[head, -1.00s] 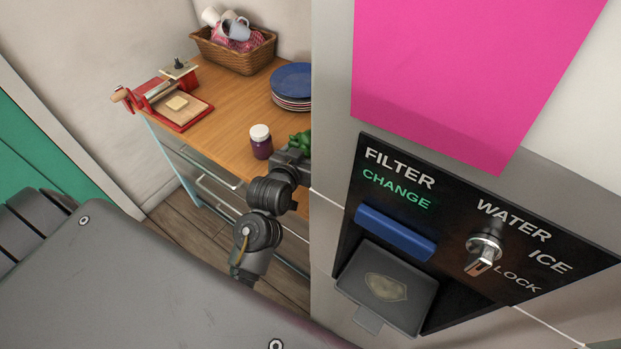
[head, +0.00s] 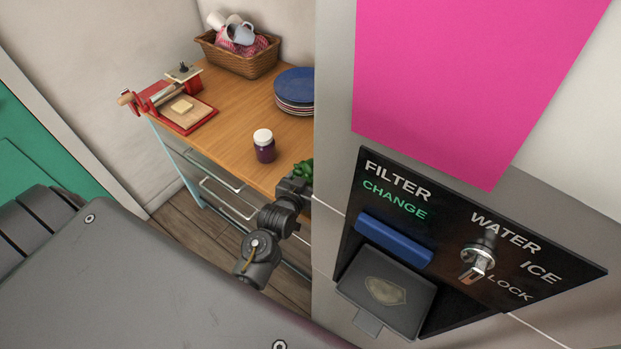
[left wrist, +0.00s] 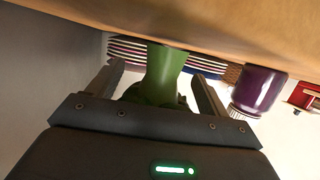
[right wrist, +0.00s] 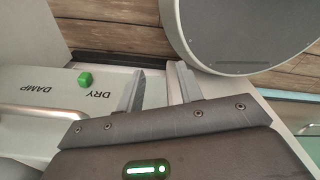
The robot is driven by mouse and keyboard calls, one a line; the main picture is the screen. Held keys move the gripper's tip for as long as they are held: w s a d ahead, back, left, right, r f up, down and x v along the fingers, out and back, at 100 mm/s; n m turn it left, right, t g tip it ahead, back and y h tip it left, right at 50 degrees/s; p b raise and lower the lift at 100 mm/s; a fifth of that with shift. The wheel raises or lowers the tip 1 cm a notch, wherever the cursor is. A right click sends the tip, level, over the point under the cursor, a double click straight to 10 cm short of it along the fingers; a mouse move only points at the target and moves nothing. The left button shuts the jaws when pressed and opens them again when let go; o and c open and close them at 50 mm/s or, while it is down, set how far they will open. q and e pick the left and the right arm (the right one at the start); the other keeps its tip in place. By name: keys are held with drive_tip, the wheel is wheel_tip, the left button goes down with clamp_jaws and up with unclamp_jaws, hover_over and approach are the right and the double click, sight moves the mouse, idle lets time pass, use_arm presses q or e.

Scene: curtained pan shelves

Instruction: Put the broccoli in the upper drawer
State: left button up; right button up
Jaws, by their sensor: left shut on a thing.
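The green broccoli (head: 303,170) is at the end of my left gripper, beside the counter's right part, partly cut off by the fridge edge. In the left wrist view its pale green stem (left wrist: 164,72) stands between the two fingers. My left gripper (left wrist: 158,90) is shut on it. The counter's front (head: 220,170) has drawers with metal handles; whether the upper one is open is hard to tell. My right gripper (right wrist: 160,85) is open and empty, beside a panel marked DAMP and DRY (right wrist: 60,88). It is outside the head view.
The right wrist view shows a green knob (right wrist: 85,79).

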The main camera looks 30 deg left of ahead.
use_arm(q)
drive_tip(key=shift+f, duration=0.15)
use_arm(e)
drive_tip(key=shift+r, duration=0.35)
use_arm(q)
drive_tip(key=shift+f, duration=0.1)
use_arm(e)
drive_tip(key=shift+w, duration=0.15)
use_arm(q)
drive_tip(key=shift+f, duration=0.15)
drive_tip(key=o, duration=1.2)
use_arm(e)
drive_tip(key=shift+w+f, duration=0.1)
